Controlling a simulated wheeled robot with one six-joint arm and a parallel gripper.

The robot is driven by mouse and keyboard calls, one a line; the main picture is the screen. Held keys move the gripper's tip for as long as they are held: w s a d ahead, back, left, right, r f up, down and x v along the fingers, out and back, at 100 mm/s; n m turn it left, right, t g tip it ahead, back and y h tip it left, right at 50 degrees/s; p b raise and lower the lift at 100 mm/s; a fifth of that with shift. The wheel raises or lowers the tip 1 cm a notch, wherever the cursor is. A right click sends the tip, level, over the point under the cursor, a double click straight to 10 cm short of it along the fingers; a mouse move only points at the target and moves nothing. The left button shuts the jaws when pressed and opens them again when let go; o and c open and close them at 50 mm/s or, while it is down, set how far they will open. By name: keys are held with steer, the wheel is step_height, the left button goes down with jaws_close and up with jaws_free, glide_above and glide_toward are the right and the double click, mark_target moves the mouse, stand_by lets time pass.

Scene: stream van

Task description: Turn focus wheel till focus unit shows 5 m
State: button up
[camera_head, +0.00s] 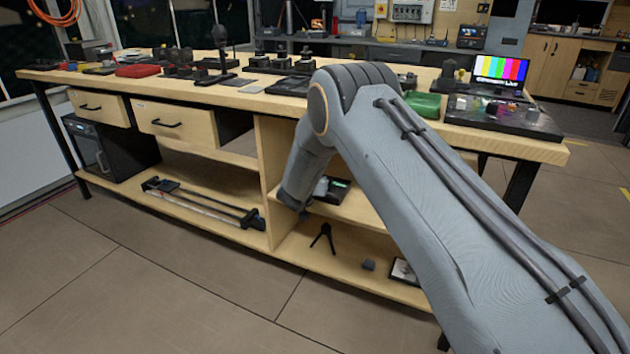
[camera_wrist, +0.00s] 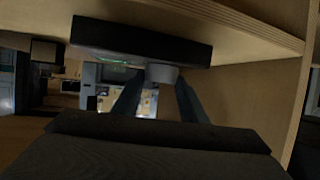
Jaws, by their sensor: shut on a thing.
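The focus unit (camera_head: 333,190) is a dark box with a small green-lit display on the upper open shelf under the workbench, partly hidden by my arm. In the wrist view the focus unit (camera_wrist: 140,40) is a black slab against the shelf board. Its grey round focus wheel (camera_wrist: 162,73) sticks out from its face. My gripper (camera_wrist: 158,84) has one dark finger on each side of the wheel and is shut on it. The display shows only as a faint greenish patch in the wrist view; its reading is too small to tell. In the head view my arm hides the fingers.
The shelf board (camera_wrist: 235,20) and an upright panel (camera_wrist: 270,95) lie close around my gripper. Below are a small tripod (camera_head: 323,238) and a grey block (camera_head: 368,264) on the lower shelf (camera_head: 285,262). The workbench top (camera_head: 220,92) is crowded. The floor in front is clear.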

steer(key=shift+r, duration=0.1)
steer(key=o, duration=1.1)
steer(key=shift+c, duration=0.2)
steer(key=p+v, duration=0.1)
steer(key=v, duration=0.6)
steer(key=shift+s, duration=0.35)
